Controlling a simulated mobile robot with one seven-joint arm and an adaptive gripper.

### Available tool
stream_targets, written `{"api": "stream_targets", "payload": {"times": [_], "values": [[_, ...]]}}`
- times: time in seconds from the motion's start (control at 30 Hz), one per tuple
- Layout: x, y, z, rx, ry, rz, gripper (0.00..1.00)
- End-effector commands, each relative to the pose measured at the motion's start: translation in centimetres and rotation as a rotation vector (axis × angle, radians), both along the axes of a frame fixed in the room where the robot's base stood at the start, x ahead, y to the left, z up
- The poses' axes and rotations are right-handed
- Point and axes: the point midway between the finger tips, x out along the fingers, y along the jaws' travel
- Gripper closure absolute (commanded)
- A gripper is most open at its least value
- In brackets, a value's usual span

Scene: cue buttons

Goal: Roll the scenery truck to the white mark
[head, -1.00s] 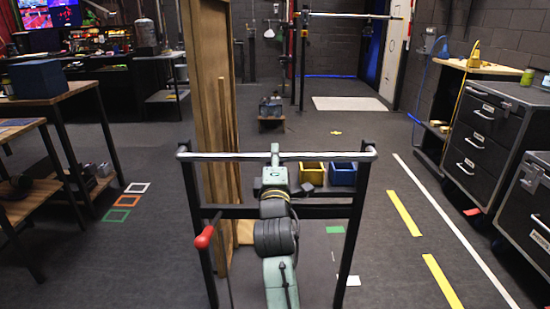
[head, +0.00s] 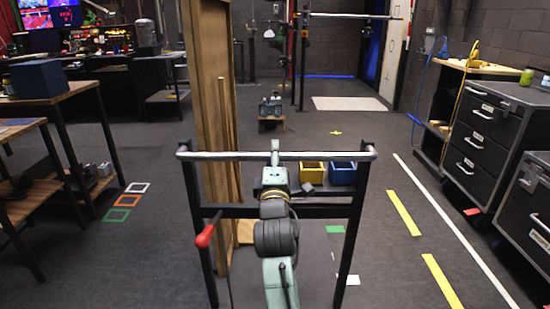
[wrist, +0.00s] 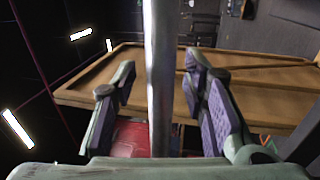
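The scenery truck has a tall wooden flat (head: 208,110) on its left and a dark frame topped by a silver push bar (head: 325,155). A red-tipped lever (head: 205,238) sits at its left post. My gripper (head: 275,150) is at the middle of the bar. In the wrist view the bar (wrist: 158,70) runs between my open gripper's (wrist: 162,95) two purple-padded fingers, with gaps showing on both sides. A white square outline (head: 137,187) lies on the floor at left, beyond an orange outline (head: 126,200) and a green one (head: 116,215).
Wooden-topped tables (head: 75,92) stand at left, near the outlines. Yellow dashes (head: 403,213) and a long white line (head: 445,215) run along the right floor beside black drawer cases (head: 480,140). Yellow (head: 312,172) and blue (head: 343,174) bins show behind the bar. Floor is clear between truck and outlines.

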Motion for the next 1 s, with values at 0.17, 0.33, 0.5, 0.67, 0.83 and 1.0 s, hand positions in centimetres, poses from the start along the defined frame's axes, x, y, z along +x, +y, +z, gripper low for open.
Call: {"api": "stream_targets", "payload": {"times": [0.17, 0.33, 0.5, 0.67, 0.83, 1.0], "values": [[-0.1, 0.0, 0.0, 0.000, 0.000, 0.000, 0.60], [-1.9, 0.0, -0.5, 0.002, 0.001, 0.000, 0.60], [-5.5, 0.0, -1.2, 0.003, 0.002, 0.001, 0.60], [-8.7, 0.0, -1.8, 0.003, 0.001, 0.000, 0.60], [-11.0, 0.0, -2.3, 0.001, 0.002, -0.001, 0.60], [-11.8, 0.0, -2.4, 0.000, 0.001, -0.001, 0.60]]}}
